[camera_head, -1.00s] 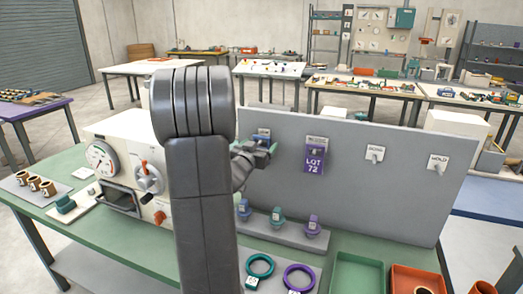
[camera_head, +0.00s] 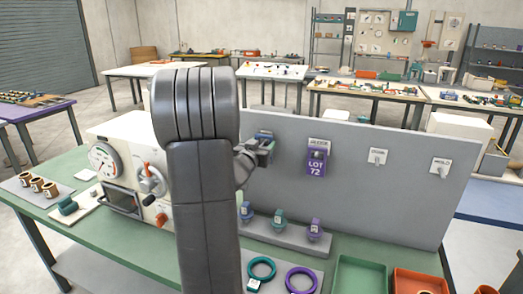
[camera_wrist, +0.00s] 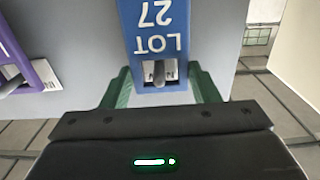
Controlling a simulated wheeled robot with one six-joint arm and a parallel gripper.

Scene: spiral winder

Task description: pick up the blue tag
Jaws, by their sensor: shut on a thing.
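The blue tag (camera_wrist: 152,14), marked LOT 27, appears upside down in the wrist view. My gripper (camera_wrist: 162,88) is shut on the tag, one green finger at each side edge. In the head view my gripper (camera_head: 264,150) is at the panel's left part, and my arm and gripper hide most of the tag there.
A purple LOT 72 tag (camera_head: 317,163) hangs on the panel (camera_head: 400,200) to the right, beside two white labelled pegs. Below, a ledge holds several small coloured pieces. A gauge machine (camera_head: 118,150) stands left; rings and trays lie in front.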

